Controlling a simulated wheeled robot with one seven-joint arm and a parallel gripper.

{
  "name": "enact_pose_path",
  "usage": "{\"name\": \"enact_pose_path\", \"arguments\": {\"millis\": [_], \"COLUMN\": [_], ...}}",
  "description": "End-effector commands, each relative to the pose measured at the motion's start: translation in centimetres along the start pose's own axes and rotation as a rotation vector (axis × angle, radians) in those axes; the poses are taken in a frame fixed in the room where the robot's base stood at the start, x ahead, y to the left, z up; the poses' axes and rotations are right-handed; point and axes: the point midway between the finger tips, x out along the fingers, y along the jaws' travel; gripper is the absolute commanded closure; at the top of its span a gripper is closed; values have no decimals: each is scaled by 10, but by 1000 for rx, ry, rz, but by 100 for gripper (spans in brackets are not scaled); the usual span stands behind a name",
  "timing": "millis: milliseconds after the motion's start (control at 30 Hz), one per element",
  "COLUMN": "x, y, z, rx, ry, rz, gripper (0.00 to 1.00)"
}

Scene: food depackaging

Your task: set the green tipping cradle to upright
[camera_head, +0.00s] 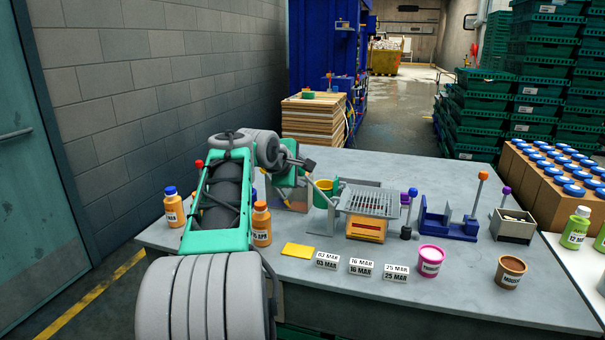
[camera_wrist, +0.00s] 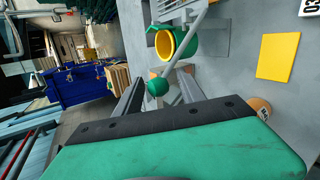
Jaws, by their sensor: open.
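The green tipping cradle (camera_head: 320,198) stands left of the slotted grey rack in the head view, partly behind my arm. It is a green cup with a yellow rim, and its open mouth also shows in the wrist view (camera_wrist: 163,43). I cannot tell its exact tilt. A grey rod runs beside the cradle toward a green ball knob (camera_wrist: 157,87). My gripper (camera_wrist: 160,76) is open, with the knob showing between its two dark fingers. I cannot tell whether they touch it. In the head view my arm hides much of this spot.
The slotted rack (camera_head: 370,203) stands right of the cradle, then a blue fixture (camera_head: 449,222) with upright levers. Orange bottles (camera_head: 262,225) stand beside my arm. A yellow card (camera_head: 299,251), date blocks (camera_head: 361,267) and a pink tub (camera_head: 430,262) lie toward the front.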

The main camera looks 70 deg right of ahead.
Motion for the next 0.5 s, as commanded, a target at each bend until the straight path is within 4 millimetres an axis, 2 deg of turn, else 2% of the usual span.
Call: {"name": "enact_pose_path", "arguments": {"millis": [167,500], "x": [-8,-70], "y": [2,1], "z": [0,2], "rx": [1,2], "ry": [2,-1], "rz": [3,1], "gripper": [53,53]}}
